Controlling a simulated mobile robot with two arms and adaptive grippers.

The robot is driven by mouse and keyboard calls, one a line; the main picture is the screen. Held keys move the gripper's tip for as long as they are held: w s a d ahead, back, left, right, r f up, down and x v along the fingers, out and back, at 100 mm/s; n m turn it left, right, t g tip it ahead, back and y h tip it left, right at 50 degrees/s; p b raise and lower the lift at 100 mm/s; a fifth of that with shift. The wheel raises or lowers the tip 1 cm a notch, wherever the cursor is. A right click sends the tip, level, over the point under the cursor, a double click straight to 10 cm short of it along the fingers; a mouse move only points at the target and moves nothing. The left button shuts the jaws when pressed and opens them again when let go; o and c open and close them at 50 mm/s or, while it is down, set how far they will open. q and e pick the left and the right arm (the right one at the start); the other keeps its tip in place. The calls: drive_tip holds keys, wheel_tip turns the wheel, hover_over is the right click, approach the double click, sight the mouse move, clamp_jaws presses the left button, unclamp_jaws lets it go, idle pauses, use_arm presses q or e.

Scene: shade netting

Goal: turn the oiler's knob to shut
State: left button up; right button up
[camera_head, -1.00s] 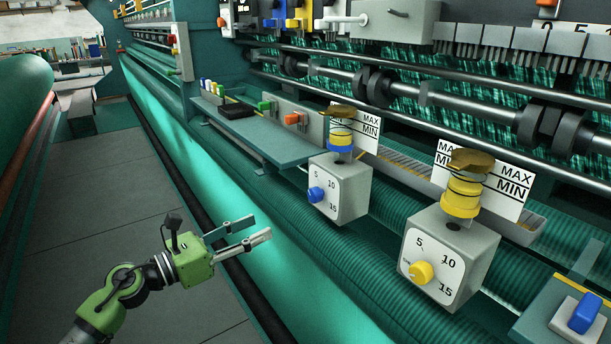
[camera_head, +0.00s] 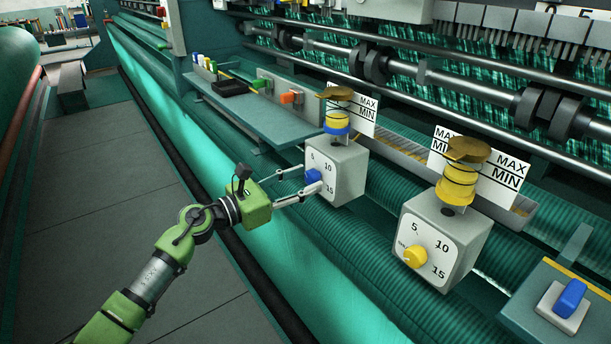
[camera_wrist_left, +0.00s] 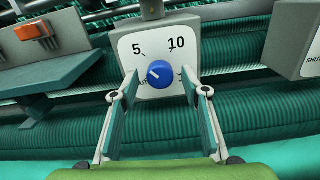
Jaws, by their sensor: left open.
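The oiler (camera_head: 347,170) nearer my left gripper is a grey box with a white dial and a blue knob (camera_head: 313,176). A yellow cup with a blue band and brass cap tops it. In the left wrist view the blue knob (camera_wrist_left: 160,74) has a white mark pointing up and left. The dial shows 5 and 10; its lower marks are partly covered by the fingers. My left gripper (camera_head: 302,182) is open, its fingertips on either side of the knob; I cannot tell if they touch it. My right gripper is not in view.
A second oiler with a yellow knob (camera_head: 415,256) stands to the right. White MAX/MIN cards (camera_head: 352,110) stand behind the oilers. A shelf (camera_head: 262,120) with colored switches is at left. A blue switch (camera_head: 570,298) sits lower right. The grey walkway (camera_head: 110,190) is clear.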

use_arm(q)
drive_tip(key=shift+w+d, duration=0.3)
drive_tip(key=shift+d, duration=0.1)
drive_tip(key=c, duration=1.1)
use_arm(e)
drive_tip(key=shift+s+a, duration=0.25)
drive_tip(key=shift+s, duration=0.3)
